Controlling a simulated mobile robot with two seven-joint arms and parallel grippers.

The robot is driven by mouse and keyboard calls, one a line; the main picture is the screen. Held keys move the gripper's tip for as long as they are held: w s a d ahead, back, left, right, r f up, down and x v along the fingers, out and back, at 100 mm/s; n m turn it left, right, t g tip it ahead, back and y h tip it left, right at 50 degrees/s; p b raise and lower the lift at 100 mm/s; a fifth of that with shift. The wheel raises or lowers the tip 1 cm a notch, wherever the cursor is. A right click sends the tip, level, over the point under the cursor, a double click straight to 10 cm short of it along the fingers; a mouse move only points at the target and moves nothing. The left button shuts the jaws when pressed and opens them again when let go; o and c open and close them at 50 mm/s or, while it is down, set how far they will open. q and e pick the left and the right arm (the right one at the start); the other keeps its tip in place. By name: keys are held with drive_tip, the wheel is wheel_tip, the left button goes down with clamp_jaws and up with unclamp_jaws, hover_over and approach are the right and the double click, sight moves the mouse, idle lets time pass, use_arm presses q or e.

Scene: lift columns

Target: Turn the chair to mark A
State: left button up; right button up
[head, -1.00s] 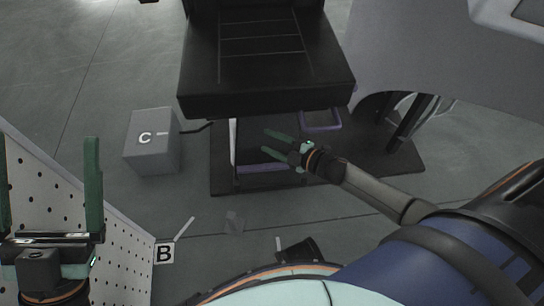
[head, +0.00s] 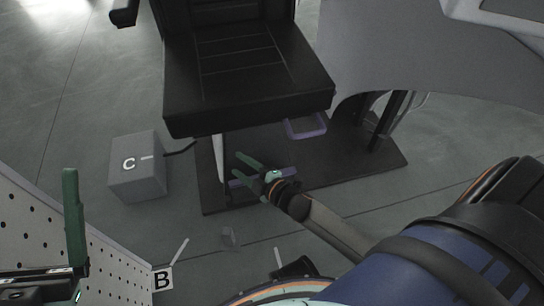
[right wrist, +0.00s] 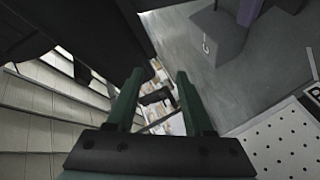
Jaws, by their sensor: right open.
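The black chair (head: 240,85) has a padded seat over a pale post (head: 218,160) on a dark base plate (head: 375,168). A purple-framed loop (head: 306,130) sticks out under the seat's right side. Mark A is not visible.
A grey box (head: 138,178) marked C stands left of the chair. A B label (head: 163,280) lies on the floor by a white perforated panel (head: 105,258). A large grey curved body (head: 400,50) fills the upper right. Floor between box and panel is mostly clear.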

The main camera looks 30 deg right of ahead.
drive_tip(key=s+d+r+m+g+h+p, duration=0.1)
drive_tip(key=s+r+m+p, duration=0.3)
drive_tip(key=s+r+p, duration=0.2)
drive_tip(key=s+r+m+g+h+p, duration=0.1)
drive_tip(key=s+r+m+g+p, duration=0.1)
drive_tip(key=s+r+m+p, duration=0.2)
drive_tip(key=s+r+p, duration=0.3)
drive_tip(key=r+p, duration=0.4)
drive_tip(key=p, duration=0.4)
drive_tip(key=shift+d, duration=0.35)
drive_tip(key=shift+s, duration=0.1)
